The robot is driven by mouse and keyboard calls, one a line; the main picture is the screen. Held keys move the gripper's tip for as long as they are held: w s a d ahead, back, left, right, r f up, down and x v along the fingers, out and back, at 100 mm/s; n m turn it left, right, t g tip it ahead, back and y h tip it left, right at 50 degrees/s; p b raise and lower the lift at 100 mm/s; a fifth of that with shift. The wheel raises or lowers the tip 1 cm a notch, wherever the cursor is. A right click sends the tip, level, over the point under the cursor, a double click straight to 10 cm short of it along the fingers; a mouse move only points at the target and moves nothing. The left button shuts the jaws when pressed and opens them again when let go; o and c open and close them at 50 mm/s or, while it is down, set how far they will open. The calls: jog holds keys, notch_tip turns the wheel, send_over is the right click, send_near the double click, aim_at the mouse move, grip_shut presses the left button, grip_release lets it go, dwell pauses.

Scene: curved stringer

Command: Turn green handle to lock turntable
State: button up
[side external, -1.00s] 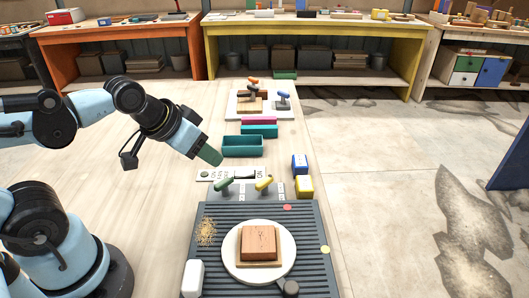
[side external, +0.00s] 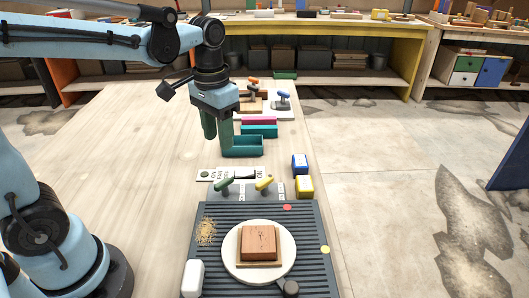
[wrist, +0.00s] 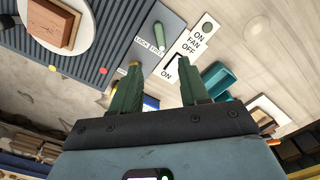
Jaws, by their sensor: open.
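The green handle (side external: 224,184) stands on the grey panel at the back of the ribbed bench unit, left of a yellow handle (side external: 264,183). In the wrist view the green handle (wrist: 159,36) shows beside printed labels, one reading LOCK. The round white turntable (side external: 232,272) carries a wooden block (side external: 258,242) on a thin board. My gripper (side external: 217,146) points down above the table, behind and above the green handle and apart from it. Its green fingers are open and empty, as the wrist view (wrist: 158,85) also shows. The yellow handle is mostly hidden behind a finger there.
A white FAN ON/OFF switch plate (side external: 229,174) lies just behind the handles. Teal trays (side external: 243,152) stand behind it. Blue and yellow boxes (side external: 304,187) sit to the right. A white block (side external: 193,279) and shavings (side external: 206,232) lie left of the turntable. The table's left side is clear.

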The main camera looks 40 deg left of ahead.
aim_at(224, 180)
notch_tip(224, 180, down, 12)
jog(key=shift+f, duration=0.1)
dwell(0.6)
grip_shut()
